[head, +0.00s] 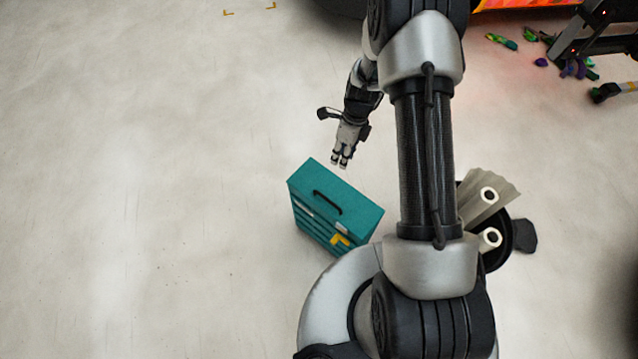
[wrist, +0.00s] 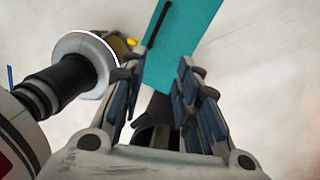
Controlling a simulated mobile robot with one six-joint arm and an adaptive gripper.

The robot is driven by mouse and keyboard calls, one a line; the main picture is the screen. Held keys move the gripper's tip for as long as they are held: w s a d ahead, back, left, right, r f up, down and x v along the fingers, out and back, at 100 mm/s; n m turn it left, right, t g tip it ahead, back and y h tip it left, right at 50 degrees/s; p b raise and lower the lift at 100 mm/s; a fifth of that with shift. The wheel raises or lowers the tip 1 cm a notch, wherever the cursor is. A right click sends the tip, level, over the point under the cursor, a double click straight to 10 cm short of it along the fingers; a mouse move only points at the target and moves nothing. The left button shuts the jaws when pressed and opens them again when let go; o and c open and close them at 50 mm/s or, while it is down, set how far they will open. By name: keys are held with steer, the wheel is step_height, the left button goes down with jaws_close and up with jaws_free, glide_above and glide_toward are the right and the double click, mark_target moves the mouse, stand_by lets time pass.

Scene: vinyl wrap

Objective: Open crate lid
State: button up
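The teal crate (head: 355,205) stands on the pale floor, left of my arm's column. Its top, with a black handle (head: 327,202), looks closed. A yellow latch-like part (head: 340,241) is at its lower front corner. My gripper (head: 340,162) is just beyond the crate's far top edge, apart from it in the head view. In the wrist view the gripper (wrist: 156,70) has its fingers spread with nothing held between them. The teal crate top (wrist: 200,40) and its dark handle (wrist: 159,24) lie beyond the fingertips there.
A black bin (head: 510,235) with several pale rolls (head: 489,195) stands right of my arm. Small green and purple items (head: 575,68) lie on the floor at the top right, near a dark frame (head: 605,40). The floor (head: 130,180) on the left is clear.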

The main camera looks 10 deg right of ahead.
steer(key=m, duration=0.2)
glide_toward(330, 201)
steer(key=shift+g, duration=0.3)
steer(key=f+b, duration=0.1)
steer(key=f, duration=0.1)
steer(key=f+b, duration=0.2)
steer(key=f, duration=0.1)
steer(key=a+f+b, duration=0.1)
steer(key=f+b, duration=0.1)
steer(key=shift+s+a+f, duration=0.1)
steer(key=shift+s+f, duration=0.05)
steer(key=shift+f, duration=0.25)
steer(key=shift+c, duration=0.4)
jaws_close()
